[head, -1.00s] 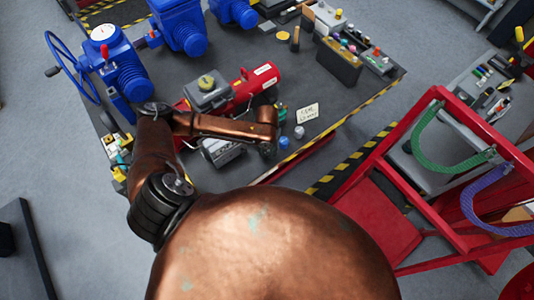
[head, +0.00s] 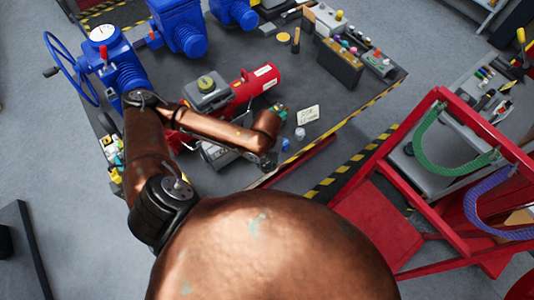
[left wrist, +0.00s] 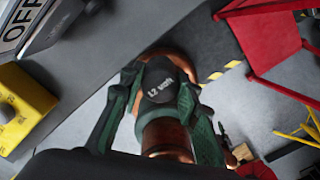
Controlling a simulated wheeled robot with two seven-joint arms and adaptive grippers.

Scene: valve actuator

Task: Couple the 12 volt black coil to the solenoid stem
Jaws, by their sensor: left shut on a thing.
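My left gripper (left wrist: 160,82) has green fingers and is shut on the black coil (left wrist: 160,92), whose round dark face reads "12 volt" in the left wrist view. One finger lies on each side of the coil. In the head view my copper left arm reaches over the bench, and its forearm hides much of the gripper and the coil. A red cylindrical actuator (head: 258,85) with a grey box and yellow knob (head: 206,84) lies behind the forearm. A silvery body (head: 216,154) shows below it. I cannot make out the solenoid stem. My right gripper is out of view.
The dark bench (head: 335,100) has a striped edge. Blue valve actuators (head: 183,28) stand at its back left. A card (head: 308,114) and a small white cap (head: 300,133) lie right of my forearm. A red frame (head: 385,160) stands to the right. The bench right of the card is clear.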

